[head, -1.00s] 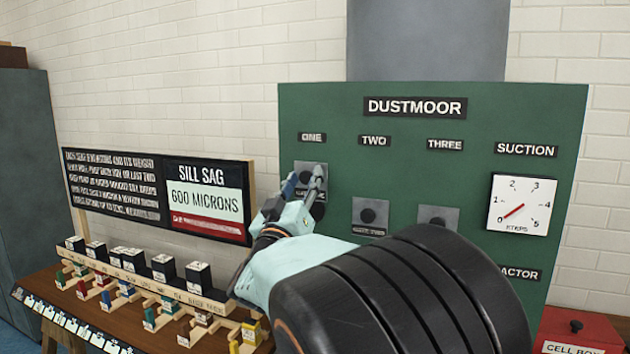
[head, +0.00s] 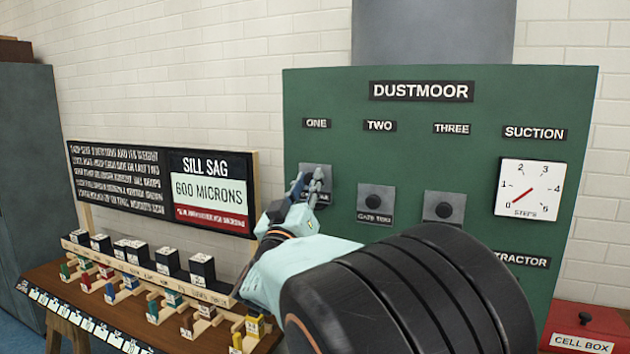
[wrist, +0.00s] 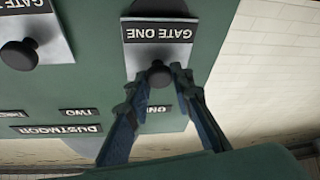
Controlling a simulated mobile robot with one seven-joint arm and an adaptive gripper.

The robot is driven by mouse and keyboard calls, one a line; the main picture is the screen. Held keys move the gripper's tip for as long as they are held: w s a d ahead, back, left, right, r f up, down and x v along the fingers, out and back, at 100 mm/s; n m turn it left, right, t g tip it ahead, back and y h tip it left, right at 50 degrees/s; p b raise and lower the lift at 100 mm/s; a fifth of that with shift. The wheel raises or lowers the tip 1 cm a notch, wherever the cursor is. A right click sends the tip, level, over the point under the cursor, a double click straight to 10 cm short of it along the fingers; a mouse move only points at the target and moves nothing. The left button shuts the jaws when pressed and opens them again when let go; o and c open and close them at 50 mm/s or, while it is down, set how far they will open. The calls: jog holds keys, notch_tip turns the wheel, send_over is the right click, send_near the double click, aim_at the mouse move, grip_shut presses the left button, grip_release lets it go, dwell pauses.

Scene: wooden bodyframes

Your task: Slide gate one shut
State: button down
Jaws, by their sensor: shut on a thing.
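The gate one plate (head: 315,168) is a grey slide on the green board under the label ONE. It sits higher than the gate two plate (head: 375,192). In the wrist view, which is upside down, the plate (wrist: 143,58) reads GATE ONE and carries a dark round knob (wrist: 158,76). My gripper (head: 308,180) is at this plate and shut on the knob, with one finger on each side in the wrist view (wrist: 163,78). A dark shape (wrist: 158,8) shows just beyond the lettered edge. My fingers hide part of the plate in the head view.
The gate three plate (head: 443,207) and the suction dial (head: 529,190), its needle low, are to the right on the board. A red cell box (head: 585,330) stands at lower right. A bench with several small blocks (head: 135,255) and a sill sag sign (head: 210,190) are at left.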

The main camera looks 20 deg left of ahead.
notch_tip(320, 180, down, 4)
jog(key=shift+f+b, duration=0.1)
jog(key=shift+b, duration=0.95)
jog(key=c, duration=1.7)
grip_release()
jog(key=shift+s, duration=0.1)
jog(key=v, duration=1.1)
jog(key=shift+s, duration=0.45)
